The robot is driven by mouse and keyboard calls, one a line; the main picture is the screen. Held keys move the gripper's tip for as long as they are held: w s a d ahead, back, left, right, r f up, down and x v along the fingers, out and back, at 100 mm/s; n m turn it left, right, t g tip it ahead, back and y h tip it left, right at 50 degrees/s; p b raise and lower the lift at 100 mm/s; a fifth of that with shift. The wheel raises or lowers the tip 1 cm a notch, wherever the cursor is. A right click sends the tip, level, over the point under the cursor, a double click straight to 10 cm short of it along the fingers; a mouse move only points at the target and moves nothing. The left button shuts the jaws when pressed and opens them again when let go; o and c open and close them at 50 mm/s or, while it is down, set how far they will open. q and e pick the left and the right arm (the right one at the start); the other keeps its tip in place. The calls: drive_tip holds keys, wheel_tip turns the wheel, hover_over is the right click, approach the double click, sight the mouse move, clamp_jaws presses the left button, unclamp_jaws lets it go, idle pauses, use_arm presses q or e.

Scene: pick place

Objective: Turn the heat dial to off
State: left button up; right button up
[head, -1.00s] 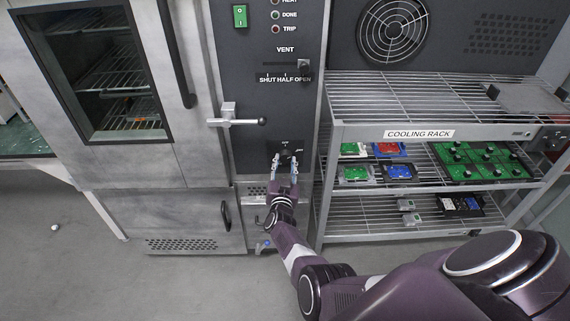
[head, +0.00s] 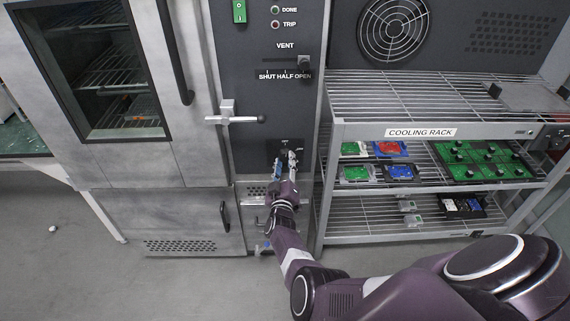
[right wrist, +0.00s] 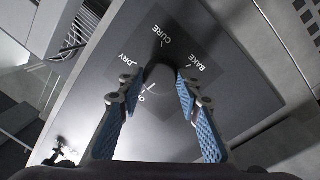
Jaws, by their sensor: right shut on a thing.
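The heat dial (right wrist: 160,76) is a dark knob low on the oven's dark control panel (head: 257,120). In the right wrist view, the labels DRY, CURE and BAKE stand around it, with a partly hidden label starting with O near the left finger. My right gripper (right wrist: 158,88) has its blue-padded fingers on both sides of the dial, shut on it. In the head view, my right gripper (head: 284,163) reaches the bottom of the panel and mostly covers the dial. Which label the dial points at I cannot tell. My left gripper is not in view.
Above the dial are a latch handle (head: 232,119) and the vent slider (head: 304,63). A cooling rack (head: 420,108) with several boards stands close on the right. The oven door (head: 95,75) is at the left.

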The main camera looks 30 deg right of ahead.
drive_tip(key=shift+n, duration=0.6)
drive_tip(key=o, duration=1.2)
drive_tip(key=shift+c, duration=0.2)
